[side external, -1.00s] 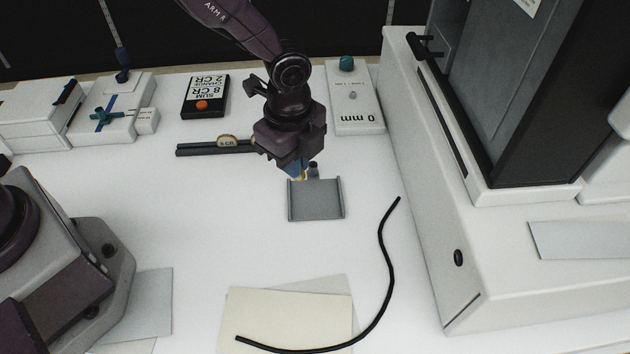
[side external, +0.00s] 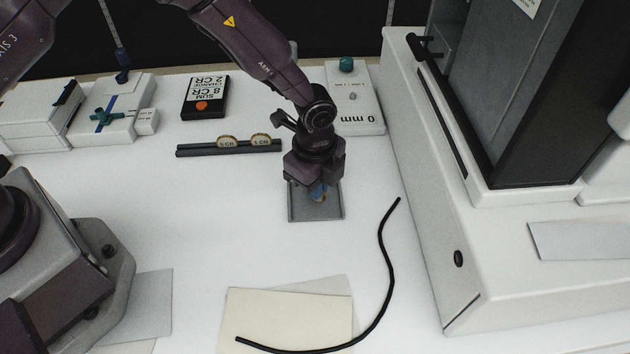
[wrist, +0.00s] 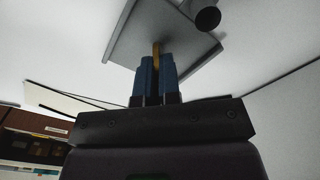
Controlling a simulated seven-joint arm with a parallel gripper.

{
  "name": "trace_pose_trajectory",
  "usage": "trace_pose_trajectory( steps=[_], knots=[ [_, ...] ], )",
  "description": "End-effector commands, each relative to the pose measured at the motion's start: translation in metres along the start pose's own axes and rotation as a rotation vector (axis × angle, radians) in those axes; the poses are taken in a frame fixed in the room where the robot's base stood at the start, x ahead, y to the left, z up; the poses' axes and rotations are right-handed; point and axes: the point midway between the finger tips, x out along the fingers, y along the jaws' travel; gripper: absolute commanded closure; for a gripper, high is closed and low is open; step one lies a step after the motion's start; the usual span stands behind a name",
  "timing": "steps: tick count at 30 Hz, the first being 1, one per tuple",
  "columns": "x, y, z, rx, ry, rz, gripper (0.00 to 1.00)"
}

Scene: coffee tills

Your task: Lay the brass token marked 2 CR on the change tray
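My gripper (side external: 319,197) is over the grey change tray (side external: 298,214), pointing down. In the wrist view its blue fingers (wrist: 156,75) are closed on a thin brass token (wrist: 156,49), seen edge-on and held upright. The token's marking cannot be read. The tray also shows in the wrist view (wrist: 126,45), beyond the fingertips. I cannot tell whether the token touches the tray floor. Two other brass tokens (side external: 228,141) (side external: 261,140) stand in the dark rail to the left; their small labels are hard to read.
A dark round post (wrist: 207,18) stands by the tray. A black box reading SUM 8 CR, CHANGE 2 CR (side external: 204,97) and a 0 mm panel (side external: 364,115) are behind. A black cable (side external: 388,260) curves at right, near a large white machine (side external: 440,260). Table left of the tray is clear.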

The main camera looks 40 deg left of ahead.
Motion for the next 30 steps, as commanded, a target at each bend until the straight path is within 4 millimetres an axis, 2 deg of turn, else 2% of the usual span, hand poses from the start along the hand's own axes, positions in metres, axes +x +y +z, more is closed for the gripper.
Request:
trace_pose_trajectory(
  steps=[1, 3, 4, 5, 13, 17, 30],
  knots=[
    [0.002, 0.000, 0.000, 0.000, 0.000, 0.000, 1.00],
    [0.001, 0.000, 0.000, 0.000, 0.000, 0.000, 0.80],
    [0.001, 0.000, 0.000, 0.000, 0.000, 0.000, 0.73],
    [0.001, 0.000, 0.000, 0.000, 0.000, 0.000, 0.70],
    [0.000, 0.000, 0.000, 0.000, 0.000, 0.000, 0.70],
    [-0.011, -0.001, 0.000, -0.001, 0.001, -0.001, 0.70],
    [-0.099, -0.001, 0.000, 0.000, 0.002, -0.003, 0.70]
  ],
)
